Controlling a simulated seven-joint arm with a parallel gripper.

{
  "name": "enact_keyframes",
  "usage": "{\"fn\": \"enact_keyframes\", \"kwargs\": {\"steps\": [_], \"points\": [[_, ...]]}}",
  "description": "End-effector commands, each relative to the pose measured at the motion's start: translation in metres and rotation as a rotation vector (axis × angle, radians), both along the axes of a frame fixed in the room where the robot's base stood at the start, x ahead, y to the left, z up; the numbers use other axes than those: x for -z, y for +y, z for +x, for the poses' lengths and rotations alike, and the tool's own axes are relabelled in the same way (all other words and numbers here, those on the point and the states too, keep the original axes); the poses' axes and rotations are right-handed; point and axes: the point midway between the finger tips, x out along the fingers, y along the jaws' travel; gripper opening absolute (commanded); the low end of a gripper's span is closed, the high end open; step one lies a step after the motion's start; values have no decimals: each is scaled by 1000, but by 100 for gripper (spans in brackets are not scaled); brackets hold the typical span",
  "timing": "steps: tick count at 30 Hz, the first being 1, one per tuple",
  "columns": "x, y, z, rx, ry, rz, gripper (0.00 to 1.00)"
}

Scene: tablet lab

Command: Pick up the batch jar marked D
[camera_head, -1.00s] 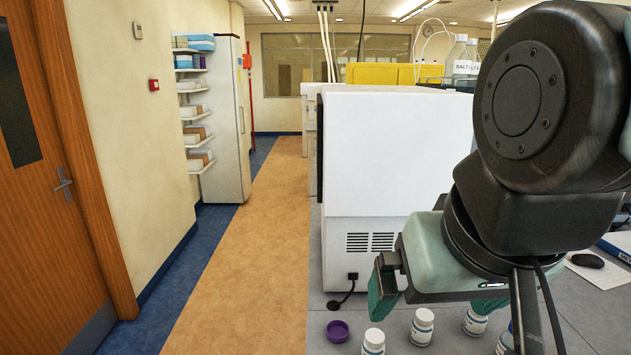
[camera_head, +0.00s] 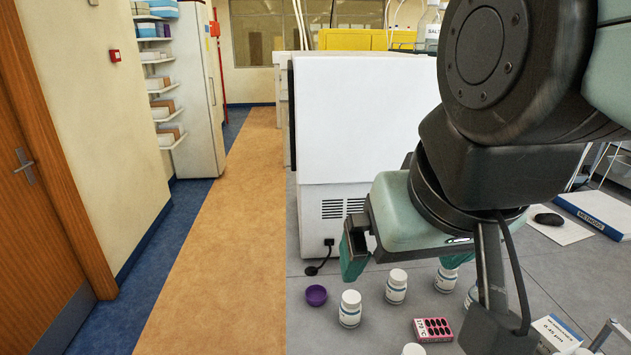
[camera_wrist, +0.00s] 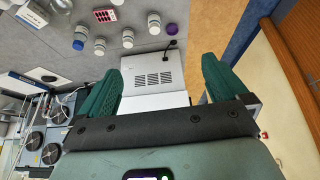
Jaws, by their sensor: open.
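Several white-capped jars with white and blue labels stand upright on the grey bench. In the head view one jar (camera_head: 350,309) is at the left, with others to its right (camera_head: 396,287) and partly behind my gripper (camera_head: 446,279). Another white lid (camera_head: 413,350) is cut by the bottom edge. No marking letter is legible, so I cannot tell which jar is D. My gripper (camera_head: 404,266) is open and empty above the bench, beyond the jars. In the wrist view the jars (camera_wrist: 154,23) lie near the top, past the spread green fingers (camera_wrist: 161,80).
A white boxy instrument (camera_head: 365,130) with vents stands behind. A blue binder (camera_head: 595,213) and black mouse (camera_head: 548,219) are at right.

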Motion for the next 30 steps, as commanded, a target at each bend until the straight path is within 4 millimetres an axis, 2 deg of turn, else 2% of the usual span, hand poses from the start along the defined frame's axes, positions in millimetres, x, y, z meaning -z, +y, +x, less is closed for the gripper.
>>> {"fn": "enact_keyframes", "kwargs": {"steps": [2, 6, 7, 14, 17, 20, 26, 30], "points": [[0, 0, 0, 0, 0, 0, 100], [0, 0, 0, 0, 0, 0, 80], [0, 0, 0, 0, 0, 0, 78], [0, 0, 0, 0, 0, 0, 78], [0, 0, 8, 7, -4, 8, 78], [1, 0, 34, 31, -22, 34, 78], [16, -11, 130, 144, -110, 116, 78], [41, -32, 198, 254, -185, 151, 78]]}}
